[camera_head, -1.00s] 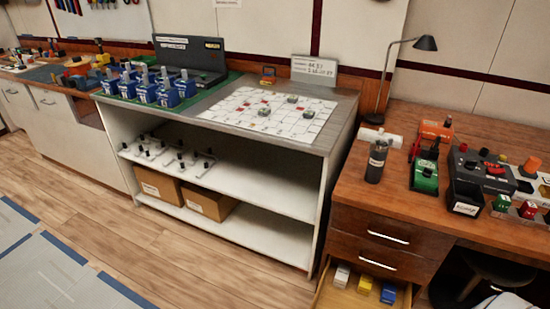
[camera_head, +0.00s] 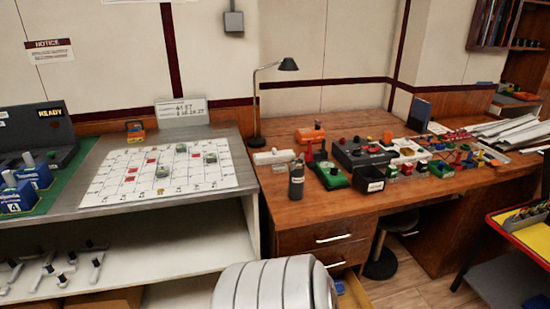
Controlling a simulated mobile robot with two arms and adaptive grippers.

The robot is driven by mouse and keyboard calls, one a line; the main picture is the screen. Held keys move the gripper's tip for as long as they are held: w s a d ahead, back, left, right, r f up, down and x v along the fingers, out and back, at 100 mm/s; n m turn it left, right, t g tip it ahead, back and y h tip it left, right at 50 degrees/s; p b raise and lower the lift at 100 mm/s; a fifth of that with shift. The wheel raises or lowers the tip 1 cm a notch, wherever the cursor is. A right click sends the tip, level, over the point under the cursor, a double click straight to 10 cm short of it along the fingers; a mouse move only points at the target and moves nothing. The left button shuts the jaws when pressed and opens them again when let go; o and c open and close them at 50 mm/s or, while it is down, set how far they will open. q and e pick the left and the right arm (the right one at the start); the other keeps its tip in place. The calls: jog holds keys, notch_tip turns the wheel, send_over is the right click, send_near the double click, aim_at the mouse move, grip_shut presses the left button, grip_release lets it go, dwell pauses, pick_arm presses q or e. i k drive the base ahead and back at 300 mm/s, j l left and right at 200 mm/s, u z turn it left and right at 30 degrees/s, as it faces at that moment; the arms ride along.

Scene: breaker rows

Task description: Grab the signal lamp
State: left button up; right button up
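I cannot tell for sure which thing is the signal lamp. Small candidates stand on the wooden desk: an orange device (camera_head: 310,134), a green device with a black top (camera_head: 331,175), and a grey-black box with red and dark knobs (camera_head: 362,152). A small orange and dark item (camera_head: 135,132) stands at the back of the grey bench. A black desk lamp (camera_head: 288,64) rises at the desk's back left. Neither gripper is in view; a white ribbed part of my body fills the bottom middle.
The wooden desk (camera_head: 285,209) has a dark bottle (camera_head: 296,180) near its front left. A partly open drawer (camera_head: 357,291) is mostly hidden by my body. A stool (camera_head: 381,262) stands under the desk. A red-rimmed yellow tray (camera_head: 531,237) is at the right edge.

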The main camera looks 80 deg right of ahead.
aim_at(297, 179)
jog(key=i+l+z, duration=0.1)
jog(key=i+z, duration=0.15)
jog(key=z, duration=0.15)
jog(key=i+z, duration=0.55)
jog(key=z, duration=0.25)
jog(key=i+j+z, duration=0.2)
jog(key=z, duration=0.2)
jog(key=i, duration=0.05)
